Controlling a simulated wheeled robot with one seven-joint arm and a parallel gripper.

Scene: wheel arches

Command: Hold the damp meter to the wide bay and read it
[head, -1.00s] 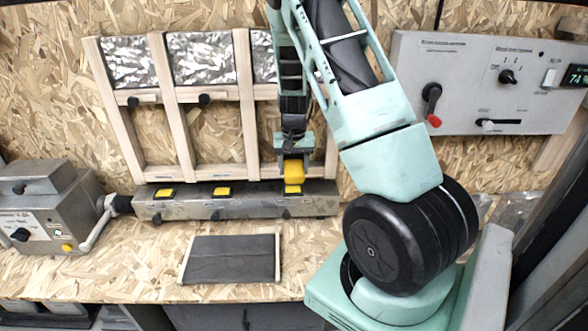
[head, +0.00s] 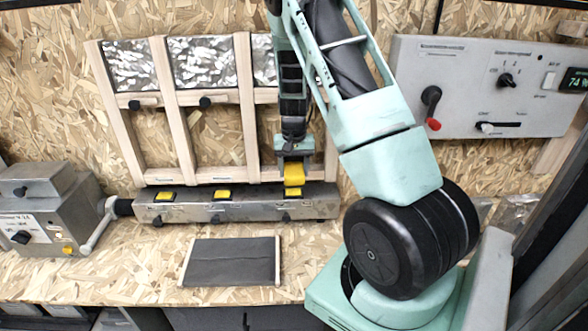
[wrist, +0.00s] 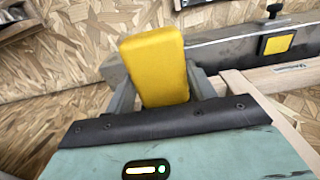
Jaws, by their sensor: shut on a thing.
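A yellow block, which I take for the damp meter (head: 294,175), is between the jaws of my gripper (head: 293,164). In the wrist view the yellow meter (wrist: 157,68) stands up from the two grey fingers (wrist: 160,92), which are shut on it. No reading shows on its visible faces. The wooden frame (head: 173,110) leans at the wall, with bays between its studs and crumpled foil at the top. My gripper is at the lower part of the right-hand bay, just above the metal rail. My arm hides much of that bay. I cannot tell whether the meter touches anything.
The metal rail (head: 240,207) with yellow squares and black knobs runs below the frame. A grey machine (head: 45,212) stands at the left. A dark mat (head: 231,262) lies on the bench. A grey control panel (head: 470,85) with a red-tipped lever and a display is at upper right.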

